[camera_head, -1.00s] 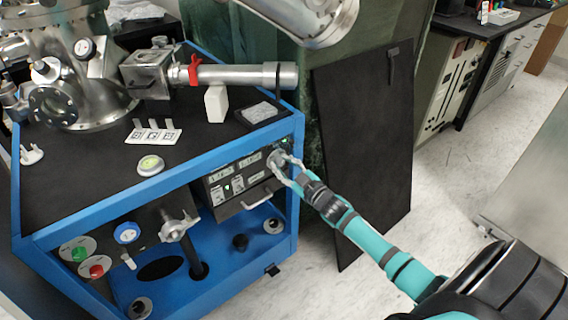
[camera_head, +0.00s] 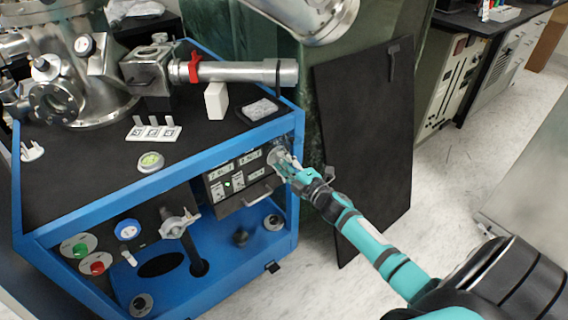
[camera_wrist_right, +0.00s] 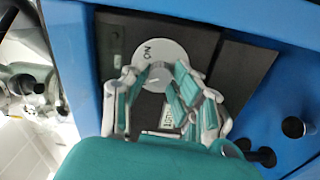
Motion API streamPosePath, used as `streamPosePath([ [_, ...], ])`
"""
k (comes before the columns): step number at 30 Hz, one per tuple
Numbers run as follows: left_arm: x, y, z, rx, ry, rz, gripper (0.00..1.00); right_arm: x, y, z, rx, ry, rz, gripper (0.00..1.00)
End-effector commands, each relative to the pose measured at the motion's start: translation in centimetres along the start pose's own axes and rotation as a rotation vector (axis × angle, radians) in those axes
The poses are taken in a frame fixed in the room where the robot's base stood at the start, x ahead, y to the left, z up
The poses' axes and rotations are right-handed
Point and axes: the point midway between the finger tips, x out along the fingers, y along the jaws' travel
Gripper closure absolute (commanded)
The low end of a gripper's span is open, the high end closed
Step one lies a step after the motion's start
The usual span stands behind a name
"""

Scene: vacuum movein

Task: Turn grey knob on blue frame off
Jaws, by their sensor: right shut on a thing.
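The grey knob sits on a round light-grey plate (camera_wrist_right: 146,50) marked "ON", on a dark panel of the blue frame (camera_head: 268,137). In the right wrist view the knob (camera_wrist_right: 157,74) shows between the fingertips of my right gripper (camera_wrist_right: 158,78), which are shut on it. In the head view my right gripper (camera_head: 284,163) reaches the panel's right end from the right and partly hides the round plate. The knob's exact angle is hard to read. My left gripper is not in view.
The dark panel (camera_head: 222,183) has lit displays and a handle below. Green (camera_head: 80,250) and red (camera_head: 97,268) buttons and a blue dial (camera_head: 127,230) sit at lower left. A dark board (camera_head: 370,150) leans beside the frame. Steel vacuum parts (camera_head: 235,72) stand on top.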

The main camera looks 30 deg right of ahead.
Motion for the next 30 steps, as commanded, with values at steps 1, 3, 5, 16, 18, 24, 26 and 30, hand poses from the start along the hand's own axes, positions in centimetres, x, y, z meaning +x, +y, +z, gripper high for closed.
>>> streamPosePath([
  [1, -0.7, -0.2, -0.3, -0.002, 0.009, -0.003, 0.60, -0.1, -0.3, -0.1, -0.041, 0.001, -0.003, 1.00],
  [3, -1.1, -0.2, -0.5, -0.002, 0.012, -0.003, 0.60, -0.1, -0.3, -0.1, -0.095, 0.001, -0.003, 1.00],
  [5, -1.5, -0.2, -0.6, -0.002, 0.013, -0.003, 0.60, -0.1, -0.3, -0.1, -0.138, 0.001, -0.003, 1.00],
  [16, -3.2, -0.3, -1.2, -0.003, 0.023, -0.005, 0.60, -0.1, -0.3, -0.1, -0.309, 0.002, -0.003, 1.00],
  [18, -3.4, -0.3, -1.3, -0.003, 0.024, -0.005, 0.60, -0.1, -0.3, -0.1, -0.324, 0.002, -0.004, 1.00],
  [24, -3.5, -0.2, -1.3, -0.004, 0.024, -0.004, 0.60, -0.1, -0.3, -0.1, -0.342, 0.003, -0.004, 1.00],
  [26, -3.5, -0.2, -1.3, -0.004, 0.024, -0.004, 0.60, -0.1, -0.3, -0.1, -0.343, 0.003, -0.004, 1.00],
  [30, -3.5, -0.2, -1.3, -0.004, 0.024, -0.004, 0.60, -0.1, -0.3, -0.1, -0.343, 0.003, -0.005, 1.00],
])
